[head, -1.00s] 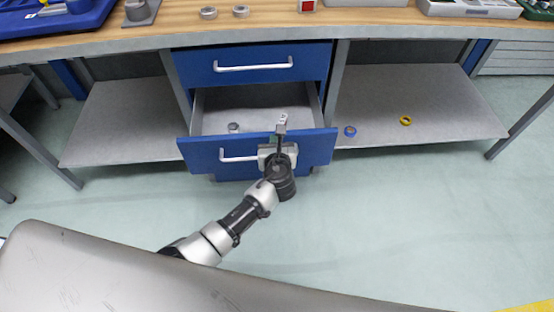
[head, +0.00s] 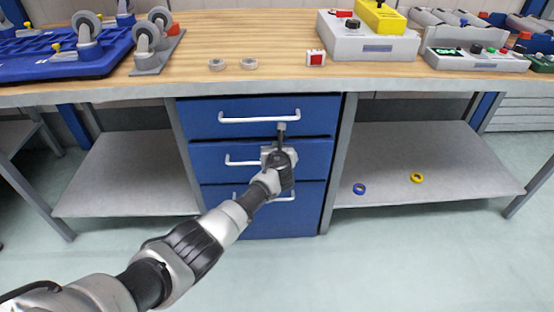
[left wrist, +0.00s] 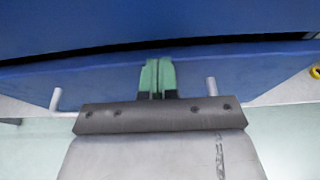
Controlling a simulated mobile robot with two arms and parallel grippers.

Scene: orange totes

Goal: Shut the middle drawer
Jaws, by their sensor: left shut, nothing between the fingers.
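The middle drawer (head: 212,160) is one of three blue drawers under the workbench. In the head view its front looks flush, or nearly flush, with the fronts above and below. Its white handle (head: 238,162) is partly hidden by my gripper. My left gripper (head: 281,128) is at the middle drawer's front, right of centre, its fingertips near the upper drawer's lower edge. In the left wrist view its green fingertips (left wrist: 157,75) are together and empty, against or just before the blue front (left wrist: 215,62); contact is unclear. The right gripper is in neither current view.
The top drawer (head: 200,120) and bottom drawer (head: 228,215) look shut. The wooden worktop (head: 200,70) overhangs above. A grey shelf (head: 450,165) at right holds a blue ring (head: 359,188) and a yellow ring (head: 416,178). The floor in front is clear.

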